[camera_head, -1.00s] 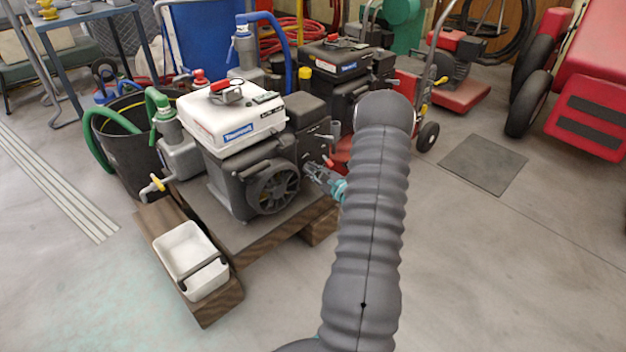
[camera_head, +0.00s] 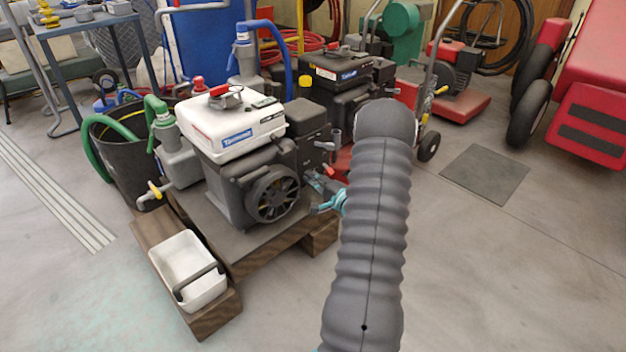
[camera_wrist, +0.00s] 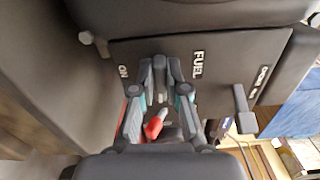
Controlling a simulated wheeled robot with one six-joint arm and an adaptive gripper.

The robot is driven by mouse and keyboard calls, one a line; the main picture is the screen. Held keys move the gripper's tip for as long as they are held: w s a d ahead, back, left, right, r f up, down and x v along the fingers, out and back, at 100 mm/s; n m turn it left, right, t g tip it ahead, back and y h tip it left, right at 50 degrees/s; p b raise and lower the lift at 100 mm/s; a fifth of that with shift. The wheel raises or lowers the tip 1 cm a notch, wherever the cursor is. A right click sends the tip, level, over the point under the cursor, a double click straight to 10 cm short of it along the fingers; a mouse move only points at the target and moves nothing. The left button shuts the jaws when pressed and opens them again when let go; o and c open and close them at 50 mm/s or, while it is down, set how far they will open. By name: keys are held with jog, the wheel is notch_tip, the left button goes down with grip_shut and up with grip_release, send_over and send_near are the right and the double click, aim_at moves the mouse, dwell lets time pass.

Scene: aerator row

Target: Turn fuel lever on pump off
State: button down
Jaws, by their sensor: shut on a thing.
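The pump (camera_head: 235,150) has a black engine with a white tank on top, on a wooden pallet. In the wrist view its black side panel (camera_wrist: 215,70) carries the words ON and FUEL in white. My gripper (camera_wrist: 160,78) is at the panel between these words, its fingers closed around a small grey fuel lever (camera_wrist: 160,88), mostly hidden by the fingers. A red-tipped part (camera_wrist: 153,128) shows between the finger links. In the head view my gripper (camera_head: 316,182) is at the engine's right side; the lever cannot be made out there.
Another grey lever (camera_wrist: 243,110) sticks out of the panel to the right. A white tray (camera_head: 206,296) sits at the pallet's front. A black bin (camera_head: 125,165) with a green hose stands left. A second pump (camera_head: 345,75) stands behind.

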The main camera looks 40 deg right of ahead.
jog(key=shift+w+a+r+n, duration=0.1)
jog(key=shift+w+r+n, duration=0.15)
jog(key=shift+n, duration=0.25)
jog(key=c, duration=1.2)
grip_release()
jog(key=shift+f, duration=0.1)
jog(key=shift+a, duration=0.1)
jog(key=shift+s+d+f, duration=0.15)
jog(key=shift+d, duration=0.05)
jog(key=shift+s, duration=0.1)
jog(key=shift+s, duration=0.25)
jog(key=s, duration=0.7)
jog(key=s+d, duration=0.1)
jog(key=s, duration=0.3)
jog(key=shift+s, duration=0.15)
